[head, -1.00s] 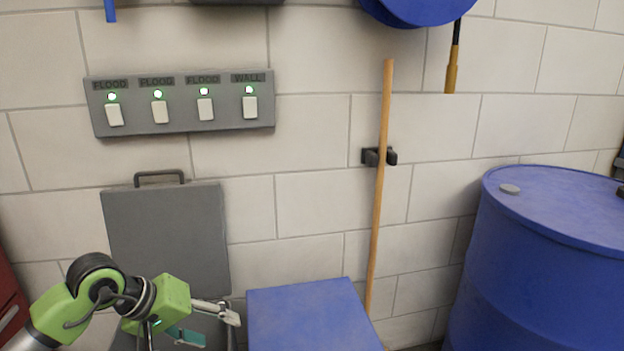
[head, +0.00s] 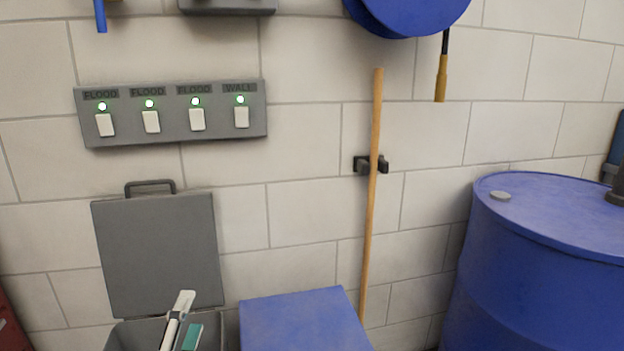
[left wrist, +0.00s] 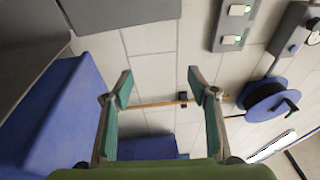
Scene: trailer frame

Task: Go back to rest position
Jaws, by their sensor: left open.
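My left gripper (head: 184,322) shows only partly at the bottom of the head view, with a white finger and a teal pad in front of the grey bin. In the left wrist view my left gripper (left wrist: 161,88) has its two teal-padded fingers spread wide. Nothing is between them; only the wall and the wooden pole behind show in the gap. The rest of the left arm is below the head picture. My right gripper is not in view.
A grey bin with its lid (head: 157,255) up stands at lower left. Beside it are a blue box (head: 303,322), a wooden pole (head: 370,220) in a wall clip and a blue barrel (head: 540,270). A switch panel (head: 172,113) and blue reel (head: 412,15) are on the wall.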

